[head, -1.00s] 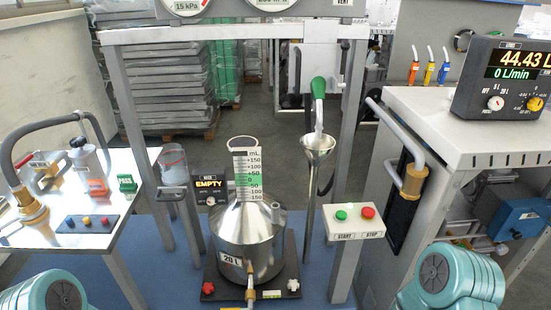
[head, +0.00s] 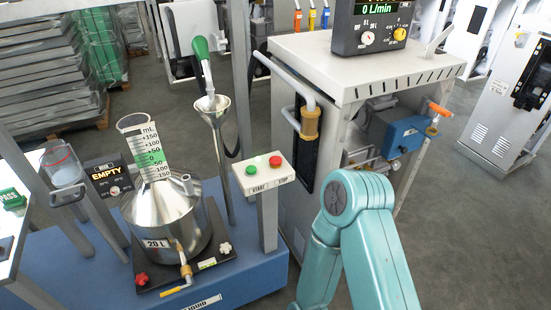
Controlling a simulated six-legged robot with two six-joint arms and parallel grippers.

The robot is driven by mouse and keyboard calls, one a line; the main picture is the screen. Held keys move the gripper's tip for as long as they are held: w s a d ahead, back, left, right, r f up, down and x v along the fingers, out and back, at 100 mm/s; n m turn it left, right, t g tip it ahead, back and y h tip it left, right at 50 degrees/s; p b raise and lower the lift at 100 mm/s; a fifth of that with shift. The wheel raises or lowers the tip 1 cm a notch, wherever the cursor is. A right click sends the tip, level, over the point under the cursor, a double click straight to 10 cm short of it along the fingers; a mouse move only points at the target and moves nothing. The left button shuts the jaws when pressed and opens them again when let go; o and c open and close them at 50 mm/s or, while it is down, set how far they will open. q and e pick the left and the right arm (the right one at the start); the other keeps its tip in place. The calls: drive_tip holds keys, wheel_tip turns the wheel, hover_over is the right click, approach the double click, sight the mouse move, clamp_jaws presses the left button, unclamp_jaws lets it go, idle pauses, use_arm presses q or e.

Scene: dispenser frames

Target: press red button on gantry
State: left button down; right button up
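The red button (head: 275,161) sits on the right half of a small white control box (head: 264,181) on a grey post, next to a green button (head: 251,170) marked START. The label under the red button is not readable now. My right arm reaches into the lower right of the head view, right of the box and apart from it. Its gripper is outside the picture. My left arm and gripper are not in view.
A steel 20 L vessel (head: 165,222) with a scale neck stands on a dark plate left of the box. A funnel (head: 211,108) on a stand is behind it. A grey cabinet (head: 292,203) with a brass-ended hose stands to the right. Open floor lies at far right.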

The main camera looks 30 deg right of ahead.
clamp_jaws()
idle(1.5)
